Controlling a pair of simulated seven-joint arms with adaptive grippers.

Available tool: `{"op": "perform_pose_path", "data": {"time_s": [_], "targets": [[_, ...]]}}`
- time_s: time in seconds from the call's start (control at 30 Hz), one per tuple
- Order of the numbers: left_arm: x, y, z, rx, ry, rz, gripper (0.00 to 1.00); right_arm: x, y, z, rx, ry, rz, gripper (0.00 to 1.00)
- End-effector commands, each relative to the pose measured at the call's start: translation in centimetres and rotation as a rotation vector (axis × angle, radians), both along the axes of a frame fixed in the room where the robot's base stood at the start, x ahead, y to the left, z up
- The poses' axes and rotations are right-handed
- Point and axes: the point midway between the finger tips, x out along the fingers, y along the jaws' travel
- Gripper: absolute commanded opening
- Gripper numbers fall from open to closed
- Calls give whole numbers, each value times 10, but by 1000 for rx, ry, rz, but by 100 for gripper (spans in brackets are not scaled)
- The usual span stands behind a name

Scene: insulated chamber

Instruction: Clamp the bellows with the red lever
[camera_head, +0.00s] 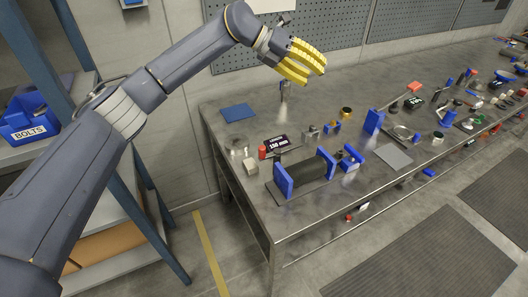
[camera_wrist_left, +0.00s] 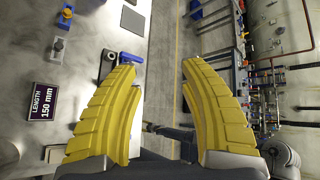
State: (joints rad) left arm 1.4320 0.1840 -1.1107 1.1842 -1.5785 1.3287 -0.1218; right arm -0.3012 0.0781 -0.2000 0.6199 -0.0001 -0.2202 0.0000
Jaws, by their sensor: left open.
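I cannot pick out a red lever for certain; a small red cylinder (camera_head: 262,152) stands just behind the bellows. My left gripper (camera_head: 314,70) has yellow fingers and is raised above the back of the bench, well away from the bellows. In the left wrist view the gripper (camera_wrist_left: 156,62) is open and empty, with the bench edge and floor visible beyond the fingers. My right gripper is not seen.
The bench (camera_head: 235,175) carries a blue mat (camera_head: 238,112), a "LENGTH 150 mm" display (camera_head: 277,143), also in the left wrist view (camera_wrist_left: 45,102), a blue block (camera_head: 374,121) and a grey plate (camera_head: 393,155). Many small tools crowd its right side. A shelf with a blue bolts bin (camera_head: 30,118) stands left.

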Motion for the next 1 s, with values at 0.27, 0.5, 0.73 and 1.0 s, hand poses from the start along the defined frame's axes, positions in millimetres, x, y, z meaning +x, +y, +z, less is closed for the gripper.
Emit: {"op": "perform_pose_path", "data": {"time_s": [0.27, 0.5, 0.73, 1.0], "targets": [[-56, 70, -47, 641, -155, -189, 43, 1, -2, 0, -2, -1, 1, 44], [-68, 127, -55, 941, -181, -208, 43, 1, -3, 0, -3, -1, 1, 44], [-71, 142, -64, 1012, -179, -209, 43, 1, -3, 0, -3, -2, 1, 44], [-71, 141, -105, 1008, -177, -210, 43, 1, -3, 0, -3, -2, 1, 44]]}}
